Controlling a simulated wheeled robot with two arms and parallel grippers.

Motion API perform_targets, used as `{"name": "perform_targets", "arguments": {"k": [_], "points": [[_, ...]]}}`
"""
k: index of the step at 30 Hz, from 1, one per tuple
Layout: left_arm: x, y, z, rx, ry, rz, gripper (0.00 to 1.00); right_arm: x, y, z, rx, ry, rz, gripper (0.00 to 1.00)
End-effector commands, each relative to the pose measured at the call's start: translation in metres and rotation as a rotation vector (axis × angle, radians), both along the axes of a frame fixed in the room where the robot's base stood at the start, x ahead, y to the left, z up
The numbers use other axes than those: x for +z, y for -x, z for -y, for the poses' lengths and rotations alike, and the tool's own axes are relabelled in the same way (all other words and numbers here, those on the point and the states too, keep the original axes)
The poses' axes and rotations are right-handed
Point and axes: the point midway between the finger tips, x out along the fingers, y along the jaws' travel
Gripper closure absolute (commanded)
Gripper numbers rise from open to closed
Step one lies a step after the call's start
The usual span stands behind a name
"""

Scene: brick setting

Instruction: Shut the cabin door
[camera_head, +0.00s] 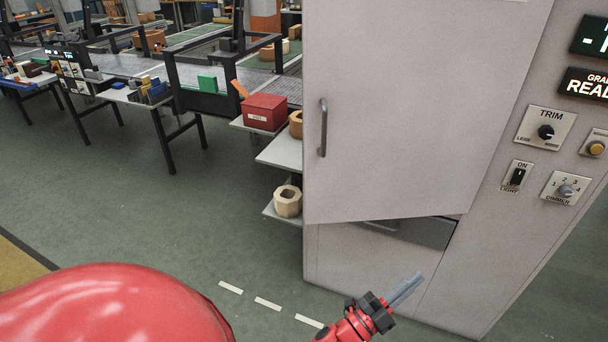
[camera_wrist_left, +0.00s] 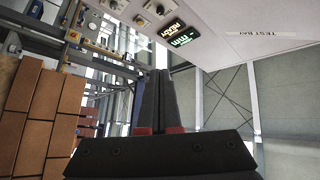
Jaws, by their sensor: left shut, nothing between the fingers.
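The cabin door (camera_head: 415,100) is a large pale grey panel with a vertical bar handle (camera_head: 323,128) near its left edge. It stands ajar: its lower edge slants away from the cabin front (camera_head: 360,262), and a dark gap with a grey interior part (camera_head: 420,231) shows beneath it. My left gripper (camera_head: 415,281) is below the door's lower edge in the picture, apart from the handle. Its fingers are together and empty; they also show in the left wrist view (camera_wrist_left: 156,90). My right gripper is not in view.
Right of the door, the cabin wall carries a TRIM knob (camera_head: 546,132), a light switch (camera_head: 517,176) and a dimmer (camera_head: 565,190). Shelves left of the door hold a red box (camera_head: 265,112) and a wooden ring (camera_head: 288,201). Green floor (camera_head: 130,215) is clear at left.

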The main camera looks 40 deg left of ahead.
Motion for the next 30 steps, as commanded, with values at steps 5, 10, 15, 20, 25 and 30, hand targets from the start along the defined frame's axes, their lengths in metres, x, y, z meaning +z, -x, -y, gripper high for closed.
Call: {"name": "perform_targets", "arguments": {"k": [5, 10, 15, 20, 25, 30], "points": [[-0.016, -0.040, -0.040, 0.255, -0.261, -0.164, 1.00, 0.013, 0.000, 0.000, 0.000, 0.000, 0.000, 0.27], [-0.010, -0.055, -0.124, 0.621, -0.507, -0.324, 1.00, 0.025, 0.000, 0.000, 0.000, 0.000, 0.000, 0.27], [0.019, -0.035, -0.204, 0.963, -0.629, -0.448, 1.00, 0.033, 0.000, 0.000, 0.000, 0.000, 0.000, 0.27], [0.038, -0.011, -0.243, 1.146, -0.654, -0.517, 1.00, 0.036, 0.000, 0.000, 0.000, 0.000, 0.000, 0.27], [0.045, -0.007, -0.258, 1.200, -0.656, -0.537, 1.00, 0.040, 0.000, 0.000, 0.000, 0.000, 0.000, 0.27], [0.048, -0.025, -0.273, 1.199, -0.655, -0.536, 1.00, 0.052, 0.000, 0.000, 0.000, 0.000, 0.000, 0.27]]}}
